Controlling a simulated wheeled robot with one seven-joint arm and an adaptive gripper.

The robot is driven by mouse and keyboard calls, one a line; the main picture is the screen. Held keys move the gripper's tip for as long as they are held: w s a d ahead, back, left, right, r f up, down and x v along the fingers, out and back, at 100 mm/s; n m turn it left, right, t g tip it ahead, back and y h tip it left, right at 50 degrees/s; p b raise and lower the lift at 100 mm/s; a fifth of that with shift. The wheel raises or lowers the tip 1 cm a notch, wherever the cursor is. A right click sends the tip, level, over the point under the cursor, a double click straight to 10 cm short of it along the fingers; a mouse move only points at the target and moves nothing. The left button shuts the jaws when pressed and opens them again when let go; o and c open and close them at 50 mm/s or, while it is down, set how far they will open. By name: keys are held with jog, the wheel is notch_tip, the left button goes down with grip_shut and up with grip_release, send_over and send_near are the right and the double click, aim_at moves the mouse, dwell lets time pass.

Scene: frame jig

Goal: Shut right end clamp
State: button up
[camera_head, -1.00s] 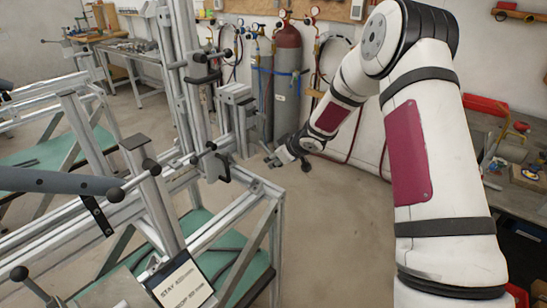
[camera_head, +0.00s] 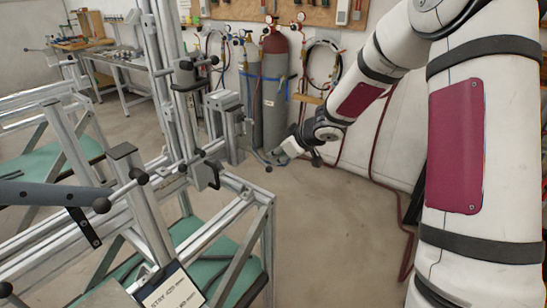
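The aluminium frame jig (camera_head: 235,205) fills the left half of the head view. At its right end an upright post carries clamp hardware with black ball-ended levers, which I take to be the right end clamp (camera_head: 200,170). A black bracket-shaped handle (camera_head: 213,174) hangs there. I cannot tell whether this clamp is open or shut. My gripper (camera_head: 270,158) is small in the picture, to the right of the clamp and apart from it in the picture. Its fingers point left towards the jig. Their opening is too small to make out, and nothing held is visible.
A clipboard sign (camera_head: 170,290) hangs at the front. Gas cylinders (camera_head: 273,90) and hoses stand by the back wall. The floor (camera_head: 340,230) right of the jig is clear.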

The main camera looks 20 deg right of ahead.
jog(key=shift+s+r, duration=0.2)
